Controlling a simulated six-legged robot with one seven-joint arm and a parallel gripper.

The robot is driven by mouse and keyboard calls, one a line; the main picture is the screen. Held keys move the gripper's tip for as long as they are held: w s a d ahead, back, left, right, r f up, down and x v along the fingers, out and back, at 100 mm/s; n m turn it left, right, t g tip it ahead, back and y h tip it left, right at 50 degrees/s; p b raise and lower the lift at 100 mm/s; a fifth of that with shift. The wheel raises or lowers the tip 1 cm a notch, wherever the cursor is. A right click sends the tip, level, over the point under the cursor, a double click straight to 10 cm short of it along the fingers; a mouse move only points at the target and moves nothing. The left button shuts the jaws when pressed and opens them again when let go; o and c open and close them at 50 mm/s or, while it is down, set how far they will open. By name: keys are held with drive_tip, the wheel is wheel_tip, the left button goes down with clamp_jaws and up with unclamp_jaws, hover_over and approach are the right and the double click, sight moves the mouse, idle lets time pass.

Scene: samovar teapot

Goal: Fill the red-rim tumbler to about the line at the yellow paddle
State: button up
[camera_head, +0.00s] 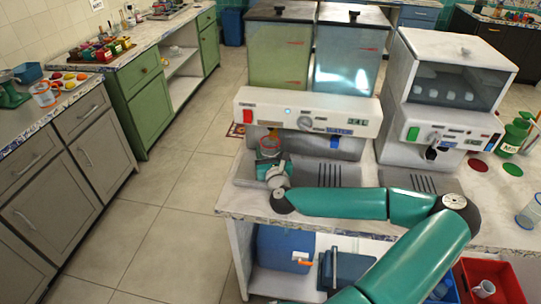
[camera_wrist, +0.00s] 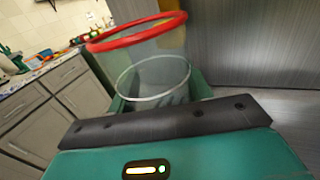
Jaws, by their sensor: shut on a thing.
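The red-rim tumbler (camera_wrist: 145,68) is clear, and its red rim shows at the top of the wrist view. It looks empty, and I cannot make out a fill line. My gripper (camera_head: 273,170) is shut on the tumbler and holds it at the left end of the drink dispenser. In the head view the tumbler's red rim (camera_head: 268,148) sits just under the dispenser's front panel (camera_head: 305,113). An orange-yellow piece (camera_wrist: 172,27) shows behind the rim in the wrist view; I cannot tell if it is the paddle. The tumbler's lower part is hidden by my gripper in the head view.
The dispenser has a yellow-green tank (camera_head: 278,60) and a blue tank (camera_head: 345,65). An ice machine (camera_head: 450,90) stands to its right. A drip tray (camera_head: 335,173) lies below.

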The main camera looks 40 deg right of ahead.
drive_tip(key=shift+w+d, duration=0.1)
drive_tip(key=shift+d, duration=0.15)
drive_tip(key=shift+w+d, duration=0.1)
drive_tip(key=shift+w, duration=0.1)
drive_tip(key=shift+w+d, duration=0.25)
drive_tip(key=shift+d, duration=0.05)
drive_tip(key=shift+w+d, duration=0.2)
drive_tip(key=shift+d, duration=0.1)
idle(1.0)
drive_tip(key=shift+s+a, duration=0.1)
idle(3.4)
drive_tip(key=shift+s+a, duration=0.75)
drive_tip(key=shift+a, duration=0.2)
drive_tip(key=shift+s+a, duration=0.75)
drive_tip(key=shift+a, duration=0.15)
drive_tip(key=shift+a, duration=0.1)
